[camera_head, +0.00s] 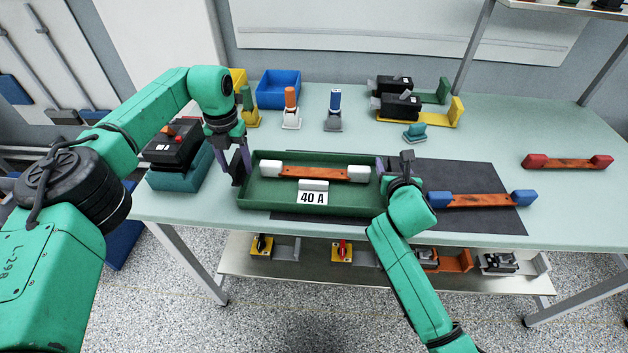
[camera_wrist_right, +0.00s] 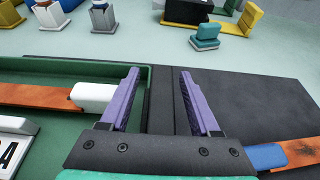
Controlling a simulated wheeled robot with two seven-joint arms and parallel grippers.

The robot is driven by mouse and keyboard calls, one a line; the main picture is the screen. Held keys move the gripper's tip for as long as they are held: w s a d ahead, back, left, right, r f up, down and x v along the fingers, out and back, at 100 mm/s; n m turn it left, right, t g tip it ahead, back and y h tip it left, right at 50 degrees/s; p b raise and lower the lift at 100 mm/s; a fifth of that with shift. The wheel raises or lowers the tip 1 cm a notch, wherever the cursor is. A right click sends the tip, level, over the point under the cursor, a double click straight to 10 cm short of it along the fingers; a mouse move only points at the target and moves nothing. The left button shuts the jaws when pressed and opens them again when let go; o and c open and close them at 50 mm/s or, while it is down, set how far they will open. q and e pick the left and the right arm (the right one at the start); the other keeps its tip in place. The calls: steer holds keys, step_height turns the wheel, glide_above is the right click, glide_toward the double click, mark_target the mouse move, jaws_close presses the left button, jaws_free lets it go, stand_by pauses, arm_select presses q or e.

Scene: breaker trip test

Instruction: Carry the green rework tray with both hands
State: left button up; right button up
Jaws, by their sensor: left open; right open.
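The green rework tray (camera_head: 262,200) sits flat on the workbench, partly over a dark mat. It holds an orange-brown link with white ends (camera_head: 315,173) and a "40 A" label block (camera_head: 312,195). My left gripper (camera_head: 235,165) is open at the tray's left end, fingers pointing down by that wall. My right gripper (camera_head: 386,165) is open at the right end, its arm hiding the tray's right front corner. In the right wrist view the tray's right wall (camera_wrist_right: 148,100) runs between the purple fingers of the right gripper (camera_wrist_right: 160,72), nearer the left finger.
On the dark mat (camera_head: 470,175), a blue-ended link (camera_head: 480,200) lies right of the tray. A red-ended link (camera_head: 567,162) lies farther right. A teal block with a black device (camera_head: 178,155) stands left. Blue bin (camera_head: 278,88) and several devices stand behind.

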arm_select(q)
steer(key=shift+s+r, duration=0.1)
arm_select(e)
steer(key=shift+s, duration=0.15)
arm_select(q)
jaws_close()
arm_select(e)
jaws_close()
steer(key=shift+d, duration=0.1)
stand_by(0.8)
